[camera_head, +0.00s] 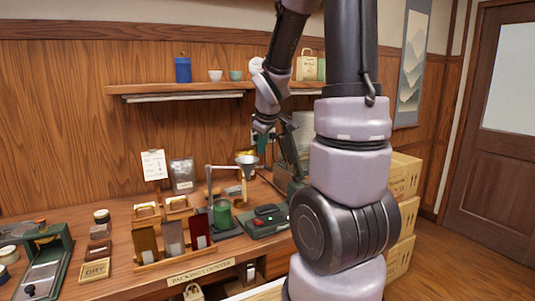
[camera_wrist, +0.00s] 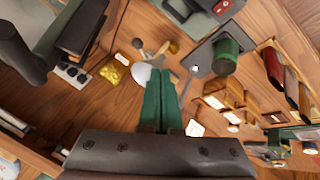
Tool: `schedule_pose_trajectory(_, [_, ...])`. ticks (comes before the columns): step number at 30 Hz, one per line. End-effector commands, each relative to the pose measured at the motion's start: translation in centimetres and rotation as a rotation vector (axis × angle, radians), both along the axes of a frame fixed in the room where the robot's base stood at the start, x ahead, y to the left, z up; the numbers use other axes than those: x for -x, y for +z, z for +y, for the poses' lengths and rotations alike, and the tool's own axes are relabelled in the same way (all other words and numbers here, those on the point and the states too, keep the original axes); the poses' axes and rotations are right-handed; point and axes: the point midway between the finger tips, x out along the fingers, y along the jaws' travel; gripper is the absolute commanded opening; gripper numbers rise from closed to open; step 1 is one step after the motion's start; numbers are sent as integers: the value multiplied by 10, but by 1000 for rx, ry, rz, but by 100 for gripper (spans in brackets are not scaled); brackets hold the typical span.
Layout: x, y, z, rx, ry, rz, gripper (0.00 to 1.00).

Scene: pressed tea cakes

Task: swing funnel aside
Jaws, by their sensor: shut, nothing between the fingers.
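The grey funnel (camera_head: 247,161) sits at the right end of a thin arm on an upright post (camera_head: 210,187) at the back of the counter. In the wrist view the funnel (camera_wrist: 141,74) lies just left of the fingertips, partly hidden behind them. My gripper (camera_head: 262,140) is above the funnel, with its green fingers together and empty; the fingers (camera_wrist: 159,72) also show in the wrist view. I cannot tell whether they touch the funnel. A green canister (camera_head: 222,214) stands on the dark base, left of and below the funnel.
A rack of pouches (camera_head: 172,238) stands left of the canister. A dark green scale (camera_head: 265,220) lies to its right. A shelf (camera_head: 180,88) with a blue tin runs along the wall. Stacked boxes (camera_head: 405,180) stand at the right, behind my arm.

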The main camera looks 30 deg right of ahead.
Motion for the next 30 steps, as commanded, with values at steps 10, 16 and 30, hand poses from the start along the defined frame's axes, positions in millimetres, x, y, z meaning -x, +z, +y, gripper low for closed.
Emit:
schedule_pose_trajectory(10, [-33, -57, -7, -1, -1, 6, 0])
schedule_pose_trajectory(16, [-50, -78, -19, -3, -8, 1, 0])
schedule_pose_trajectory(30, [-68, -85, -42, -3, -4, 1, 0])
